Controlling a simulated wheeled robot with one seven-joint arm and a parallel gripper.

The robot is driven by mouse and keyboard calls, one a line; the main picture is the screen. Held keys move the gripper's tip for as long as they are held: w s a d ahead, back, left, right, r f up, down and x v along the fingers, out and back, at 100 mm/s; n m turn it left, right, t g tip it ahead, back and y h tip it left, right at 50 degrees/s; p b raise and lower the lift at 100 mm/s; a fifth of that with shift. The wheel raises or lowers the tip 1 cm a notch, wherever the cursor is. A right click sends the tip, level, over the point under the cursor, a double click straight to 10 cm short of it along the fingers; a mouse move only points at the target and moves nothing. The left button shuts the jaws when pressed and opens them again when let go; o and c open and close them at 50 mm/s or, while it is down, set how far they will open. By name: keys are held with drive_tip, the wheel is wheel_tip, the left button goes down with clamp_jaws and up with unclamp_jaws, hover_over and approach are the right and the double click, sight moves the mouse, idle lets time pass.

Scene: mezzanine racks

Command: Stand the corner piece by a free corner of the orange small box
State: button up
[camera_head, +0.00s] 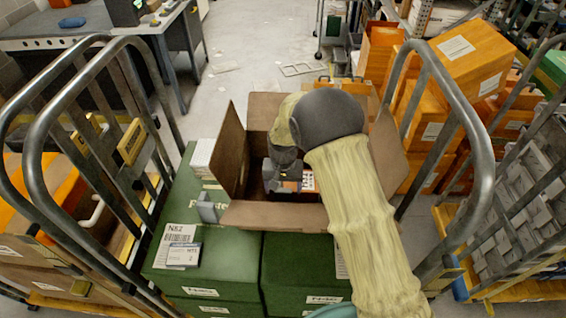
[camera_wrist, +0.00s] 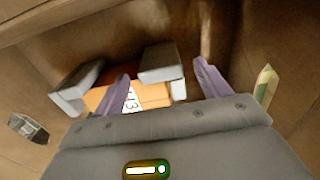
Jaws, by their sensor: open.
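The orange small box (camera_wrist: 124,97) with a white printed label lies inside an open cardboard carton (camera_head: 229,152). A grey corner piece (camera_wrist: 70,90) stands at its left corner in the wrist view. Another grey corner piece (camera_wrist: 160,62) is at its right corner, between the tips of my gripper (camera_wrist: 162,72). The jaws are apart, one finger on each side of this piece; I cannot tell whether they touch it. In the head view my arm reaches down into the carton and hides much of its inside.
A small dark grey item (camera_wrist: 28,128) and a pale yellow-green item (camera_wrist: 266,88) lie near the carton's sides. Green boxes (camera_head: 228,258) bear the carton. Cart rails (camera_head: 453,120) rise on both sides. A grey angled piece (camera_head: 207,207) sits outside the carton.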

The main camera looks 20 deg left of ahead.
wheel_tip(320, 180, up, 14)
drive_tip(key=b, duration=0.2)
drive_tip(key=shift+b, duration=0.3)
